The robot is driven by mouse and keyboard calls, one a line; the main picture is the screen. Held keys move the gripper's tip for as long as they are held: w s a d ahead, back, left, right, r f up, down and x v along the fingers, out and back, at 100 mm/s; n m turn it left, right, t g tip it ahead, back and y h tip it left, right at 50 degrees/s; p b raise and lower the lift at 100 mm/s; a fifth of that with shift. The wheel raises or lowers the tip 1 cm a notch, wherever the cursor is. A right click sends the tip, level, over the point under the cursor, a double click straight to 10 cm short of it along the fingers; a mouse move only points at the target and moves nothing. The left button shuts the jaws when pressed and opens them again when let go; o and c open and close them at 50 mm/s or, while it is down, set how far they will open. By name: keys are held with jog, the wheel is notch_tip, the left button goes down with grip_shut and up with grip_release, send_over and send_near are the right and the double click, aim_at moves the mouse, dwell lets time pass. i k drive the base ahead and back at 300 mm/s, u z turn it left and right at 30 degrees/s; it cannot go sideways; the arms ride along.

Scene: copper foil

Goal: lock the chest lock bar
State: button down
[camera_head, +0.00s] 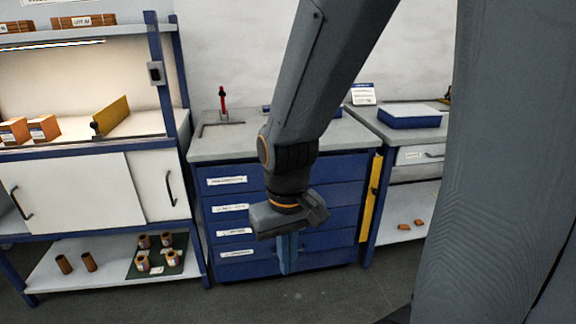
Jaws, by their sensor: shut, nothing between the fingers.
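The chest (335,195) is a blue drawer cabinet with several labelled drawers and a grey top, standing in the middle of the head view. Its drawers look shut. The lock bar (371,200) is a tall yellow strip along the right edge of the chest front, with a small dark part near its middle. I cannot tell whether it lies against the drawer fronts. My gripper (287,257) points down in front of the lower drawers, left of the lock bar and apart from it. Its fingers are shut and empty. My arm hides part of the chest front and top.
A shelf bench with white sliding doors (75,190) stands at the left. A bench with a blue tray (410,116) stands right of the chest. A red-handled tool (223,103) stands on the chest top. Grey floor (310,300) is clear in front.

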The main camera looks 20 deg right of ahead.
aim_at(373, 191)
jog(key=z, duration=1.3)
jog(key=k, duration=1.3)
jog(key=z, duration=0.65)
jog(key=i, duration=1.35)
jog(key=u, duration=0.45)
jog(key=i, duration=0.5)
jog(key=u, duration=0.4)
